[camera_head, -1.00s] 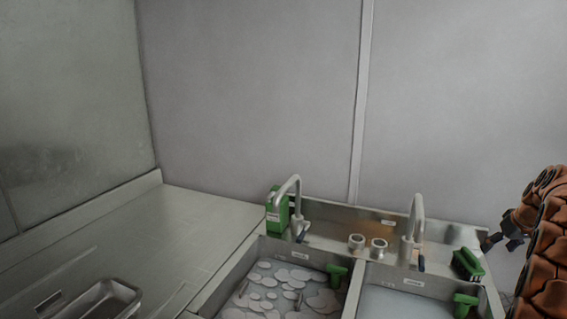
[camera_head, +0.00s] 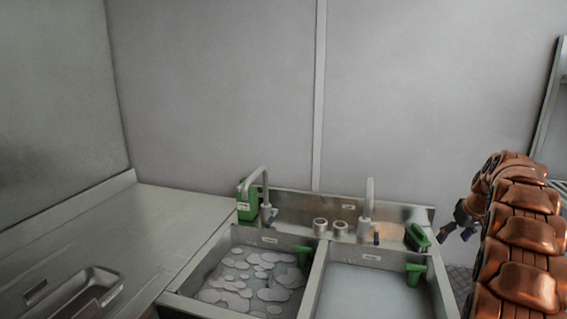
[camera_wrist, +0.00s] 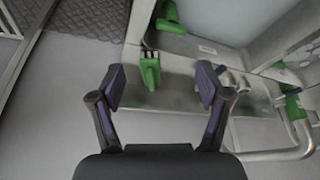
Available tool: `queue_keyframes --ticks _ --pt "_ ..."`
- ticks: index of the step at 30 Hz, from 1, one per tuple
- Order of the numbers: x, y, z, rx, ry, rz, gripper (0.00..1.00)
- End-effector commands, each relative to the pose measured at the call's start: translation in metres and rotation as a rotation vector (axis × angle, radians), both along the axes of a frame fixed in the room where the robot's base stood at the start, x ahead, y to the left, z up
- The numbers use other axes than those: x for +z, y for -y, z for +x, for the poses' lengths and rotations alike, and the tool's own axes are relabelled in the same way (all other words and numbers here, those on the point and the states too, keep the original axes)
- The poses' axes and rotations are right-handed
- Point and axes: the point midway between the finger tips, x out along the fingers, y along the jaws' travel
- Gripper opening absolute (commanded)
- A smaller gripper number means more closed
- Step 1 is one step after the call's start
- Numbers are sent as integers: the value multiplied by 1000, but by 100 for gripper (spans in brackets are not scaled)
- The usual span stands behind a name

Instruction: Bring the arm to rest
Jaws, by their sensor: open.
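My gripper (camera_wrist: 161,86) is open in the wrist view, its two dark fingers apart with nothing held between them. A green brush (camera_wrist: 149,72) shows beyond the gap between the fingers; it looks farther away, not touched. In the head view my gripper (camera_head: 460,222) is small, at the right, just right of the sink's back corner. My copper-coloured arm fills the right edge there and hides part of the floor and wall.
A double sink has a left basin (camera_head: 212,303) with foamy discs on its water and a right basin (camera_head: 372,290) of cloudy water. Two faucets (camera_head: 368,205), a green box (camera_head: 247,204) and the brush (camera_head: 417,237) stand along its back. A steel counter (camera_head: 165,215) lies left.

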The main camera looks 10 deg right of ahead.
Motion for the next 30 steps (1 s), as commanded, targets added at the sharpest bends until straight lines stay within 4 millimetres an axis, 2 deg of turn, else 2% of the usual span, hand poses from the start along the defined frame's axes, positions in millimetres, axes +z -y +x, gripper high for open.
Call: queue_keyframes --ticks 8,16,23,30 --pt "13 -58 0 10 -39 28 77" --pt "30 -154 -17 23 -111 68 77" --pt "37 -237 -49 36 -181 91 77" --pt "39 -313 -99 50 -254 100 77"
